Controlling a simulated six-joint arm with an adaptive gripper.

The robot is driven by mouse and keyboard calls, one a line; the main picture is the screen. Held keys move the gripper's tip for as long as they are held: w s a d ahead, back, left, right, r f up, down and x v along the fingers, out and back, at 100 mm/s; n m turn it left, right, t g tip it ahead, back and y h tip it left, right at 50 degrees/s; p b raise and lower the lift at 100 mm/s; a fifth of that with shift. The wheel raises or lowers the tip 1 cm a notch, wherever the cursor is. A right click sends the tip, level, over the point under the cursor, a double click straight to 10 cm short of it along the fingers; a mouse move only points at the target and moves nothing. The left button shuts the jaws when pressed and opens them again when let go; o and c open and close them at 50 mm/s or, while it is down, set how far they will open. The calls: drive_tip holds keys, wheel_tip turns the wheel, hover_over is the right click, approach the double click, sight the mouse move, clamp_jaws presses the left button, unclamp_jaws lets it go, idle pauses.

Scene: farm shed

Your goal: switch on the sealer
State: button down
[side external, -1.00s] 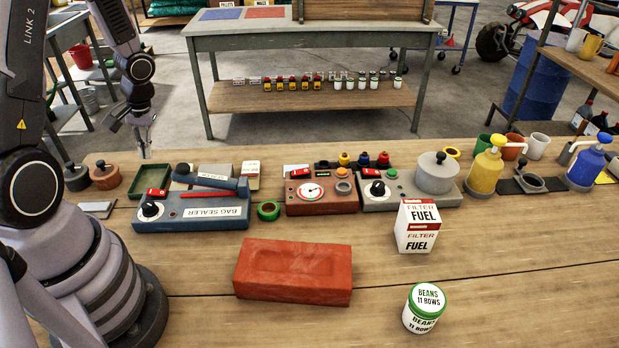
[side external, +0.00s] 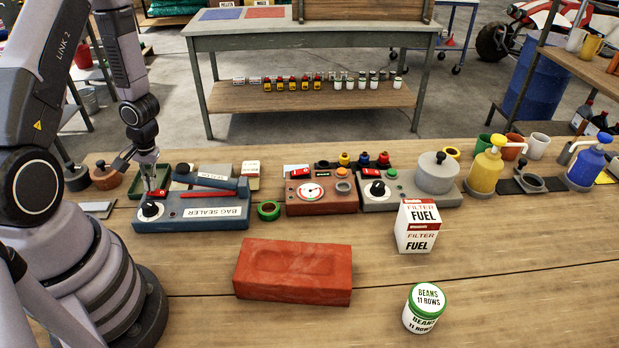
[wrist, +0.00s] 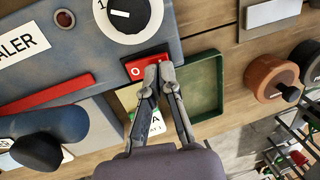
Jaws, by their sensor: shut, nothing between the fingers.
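The blue bag sealer (side external: 205,222) stands at the left of the bench, with a white label, a red strip and a black-knobbed lever. Its black dial with a white pointer (wrist: 128,14) and red rocker switch (wrist: 136,71) show in the wrist view. The switch's end marked O is visible; its other end is partly hidden by my fingertips. My gripper (wrist: 158,72) is shut and empty, pointing down at the switch, with its tips at or just over it; contact cannot be told. In the side view, my gripper (side external: 154,189) hides part of the switch.
A green tray (wrist: 205,88) lies right beside the sealer in the wrist view. A brown lidded pot (side external: 106,177) stands left of the tray. A red device with a gauge (side external: 320,194) stands right of the sealer. A brick (side external: 293,272) lies in front.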

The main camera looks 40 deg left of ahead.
drive_tip(key=shift+f, duration=0.25)
drive_tip(key=shift+s+a+f, duration=0.1)
drive_tip(key=shift+s+f, duration=0.05)
drive_tip(key=shift+f, duration=0.1)
idle(0.4)
drive_tip(key=shift+w+d+r, duration=0.2)
drive_tip(key=shift+w+d, duration=0.4)
wheel_tip(320, 180, up, 14)
drive_tip(key=s+a, duration=0.1)
drive_tip(key=shift+s+a, duration=0.35)
drive_tip(key=shift+a, duration=0.05)
idle(0.5)
drive_tip(key=shift+f, duration=0.1)
